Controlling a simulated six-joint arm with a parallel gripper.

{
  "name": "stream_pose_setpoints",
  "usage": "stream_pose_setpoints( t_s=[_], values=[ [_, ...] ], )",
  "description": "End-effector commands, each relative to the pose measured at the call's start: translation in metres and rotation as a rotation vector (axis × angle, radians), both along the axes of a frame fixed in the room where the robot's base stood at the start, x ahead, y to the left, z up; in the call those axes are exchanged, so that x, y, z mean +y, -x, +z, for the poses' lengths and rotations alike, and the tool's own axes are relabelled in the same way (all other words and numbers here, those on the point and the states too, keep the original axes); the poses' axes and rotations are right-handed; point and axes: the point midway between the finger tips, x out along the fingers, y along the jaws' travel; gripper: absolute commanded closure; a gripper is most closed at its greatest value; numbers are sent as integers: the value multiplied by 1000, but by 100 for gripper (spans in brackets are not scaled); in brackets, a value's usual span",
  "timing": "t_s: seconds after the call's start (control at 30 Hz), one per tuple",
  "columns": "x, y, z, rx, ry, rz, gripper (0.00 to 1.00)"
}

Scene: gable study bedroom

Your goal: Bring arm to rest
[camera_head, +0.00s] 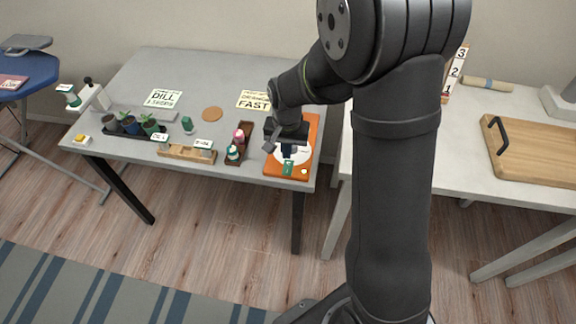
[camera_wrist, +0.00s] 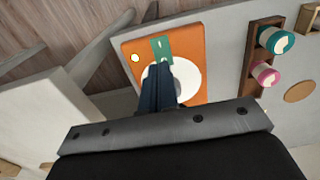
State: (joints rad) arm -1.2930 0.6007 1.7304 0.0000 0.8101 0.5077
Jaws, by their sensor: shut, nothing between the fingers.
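My arm reaches over the right end of the grey table (camera_head: 185,88). My gripper (camera_head: 288,150) is above the orange board with a white disc (camera_head: 272,168) near the table's front right corner. In the wrist view my gripper (camera_wrist: 162,70) shows its dark fingers together with nothing between them. They overlap the white disc (camera_wrist: 188,80) of the orange board (camera_wrist: 130,48). A green piece (camera_wrist: 160,45) lies on the board just beyond the fingertips. Whether the fingertips touch it or the board, I cannot tell.
A dark rack with pink and green-capped bottles (camera_head: 236,150) stands left of the board. Plant pots (camera_head: 130,125), a wooden holder (camera_head: 187,153) and cards (camera_head: 163,98) are further left. A white table (camera_head: 470,150) with a cutting board (camera_head: 535,150) stands right across a gap.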

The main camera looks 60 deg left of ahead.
Motion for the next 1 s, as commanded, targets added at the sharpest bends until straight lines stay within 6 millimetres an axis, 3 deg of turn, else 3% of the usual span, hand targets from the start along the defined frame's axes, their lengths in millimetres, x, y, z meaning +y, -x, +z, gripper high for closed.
stream_pose_setpoints(
  t_s=[0.37, 0.7, 1.0],
  values=[
    [0, 0, -5, 1, 2, 0, 100],
    [-1, 0, -50, 1, 4, 0, 100],
    [0, 0, -71, 0, 0, 0, 100]
  ],
)
